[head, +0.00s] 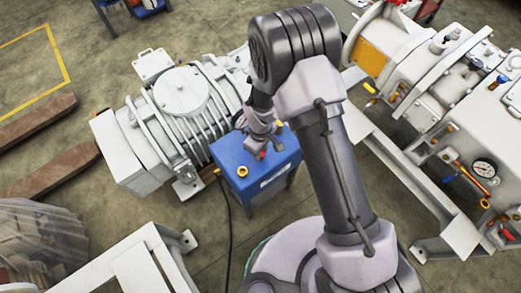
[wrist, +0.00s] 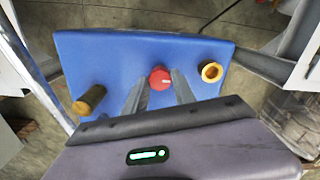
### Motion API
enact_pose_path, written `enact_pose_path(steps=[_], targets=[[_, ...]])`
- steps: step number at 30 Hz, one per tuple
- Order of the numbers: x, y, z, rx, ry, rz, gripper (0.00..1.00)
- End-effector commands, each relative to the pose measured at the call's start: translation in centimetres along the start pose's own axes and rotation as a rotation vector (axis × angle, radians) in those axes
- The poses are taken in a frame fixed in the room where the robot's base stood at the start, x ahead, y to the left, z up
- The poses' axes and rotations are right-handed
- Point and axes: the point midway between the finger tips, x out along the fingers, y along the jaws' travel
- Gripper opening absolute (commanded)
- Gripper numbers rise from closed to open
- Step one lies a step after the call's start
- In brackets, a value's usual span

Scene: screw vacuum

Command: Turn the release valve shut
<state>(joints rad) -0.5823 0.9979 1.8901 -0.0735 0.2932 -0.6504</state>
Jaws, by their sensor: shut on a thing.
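The release valve appears to be the round red knob (wrist: 161,77) with a white mark, on top of the blue box (wrist: 120,62). In the wrist view my gripper's two grey fingers (wrist: 160,87) stand on either side of the knob, shut on it. In the head view the blue box (head: 236,160) stands below my arm, and my gripper (head: 262,147) reaches down to its top. A bit of the red knob (head: 262,155) shows there; the rest is hidden by the gripper.
In the wrist view a brass post (wrist: 90,98) stands left of the knob and a yellow ring-shaped fitting (wrist: 211,71) right of it. In the head view a white ribbed machine (head: 180,95) stands close behind the box. A black cable (head: 228,225) runs along the floor.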

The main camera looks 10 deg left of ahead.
Motion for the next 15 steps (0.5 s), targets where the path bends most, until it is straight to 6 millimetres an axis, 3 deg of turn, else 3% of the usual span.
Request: enact_pose_path(steps=[15], targets=[[-0.03, 0.01, 0.0, 0.05, 0.0, 0.0, 0.0]])
